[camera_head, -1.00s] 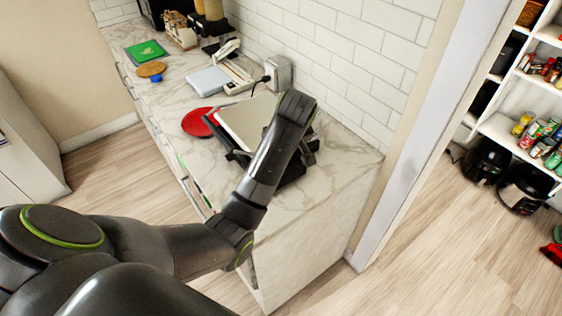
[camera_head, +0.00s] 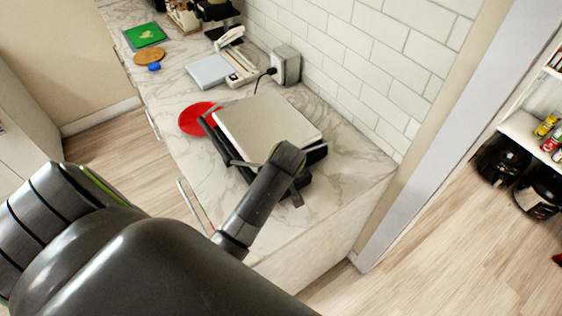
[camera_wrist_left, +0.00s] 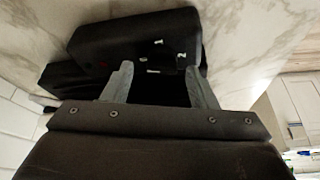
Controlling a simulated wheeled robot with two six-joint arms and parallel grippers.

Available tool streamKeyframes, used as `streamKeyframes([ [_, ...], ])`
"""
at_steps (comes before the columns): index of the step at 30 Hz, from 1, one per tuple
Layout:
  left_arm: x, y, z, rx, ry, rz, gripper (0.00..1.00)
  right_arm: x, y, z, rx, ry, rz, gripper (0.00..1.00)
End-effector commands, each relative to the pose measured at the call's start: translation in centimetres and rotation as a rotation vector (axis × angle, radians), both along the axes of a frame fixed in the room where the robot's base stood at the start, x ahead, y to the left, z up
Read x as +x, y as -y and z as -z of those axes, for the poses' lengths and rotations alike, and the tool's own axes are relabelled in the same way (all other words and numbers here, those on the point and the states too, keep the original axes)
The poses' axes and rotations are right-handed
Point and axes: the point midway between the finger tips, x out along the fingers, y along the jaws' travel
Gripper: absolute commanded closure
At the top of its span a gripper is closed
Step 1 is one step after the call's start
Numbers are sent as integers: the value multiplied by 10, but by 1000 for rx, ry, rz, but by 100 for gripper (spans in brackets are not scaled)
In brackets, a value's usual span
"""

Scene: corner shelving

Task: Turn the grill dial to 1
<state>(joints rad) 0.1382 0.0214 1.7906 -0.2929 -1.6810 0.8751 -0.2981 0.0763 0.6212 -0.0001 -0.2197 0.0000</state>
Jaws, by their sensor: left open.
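The grill (camera_head: 268,125) sits on the marble counter, with a flat silver lid and black body and handle. Its black body also shows at the top of the left wrist view (camera_wrist_left: 120,38), with small pale marks on its face. I cannot clearly make out the dial or its setting. My left gripper (camera_wrist_left: 160,76) is open, its two grey fingers apart and pointing at the black grill body close ahead. I cannot tell whether they touch it. In the head view my left wrist covers the grill's near corner and hides the fingers. My right gripper is not in view.
A red plate (camera_head: 195,119) lies beside the grill. A grey socket box (camera_head: 285,64) with a black cord stands by the tiled wall. Bare counter (camera_head: 345,180) lies right of the grill.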

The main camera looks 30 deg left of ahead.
Motion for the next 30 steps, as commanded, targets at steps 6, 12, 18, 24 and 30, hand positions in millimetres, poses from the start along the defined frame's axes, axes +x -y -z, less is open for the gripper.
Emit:
streamKeyframes([
  [6, -1, 0, 1, 0, 0, -1, 47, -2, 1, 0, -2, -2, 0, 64],
  [12, -1, 0, 1, 0, 0, -1, 66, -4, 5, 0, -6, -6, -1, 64],
  [18, -1, 0, 1, 0, 0, -1, 92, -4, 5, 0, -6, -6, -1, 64],
  [24, -1, -1, 1, 1, 0, 12, 92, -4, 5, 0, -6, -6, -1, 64],
  [30, -2, -2, 1, 2, 0, 87, 92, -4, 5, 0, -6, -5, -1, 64],
])
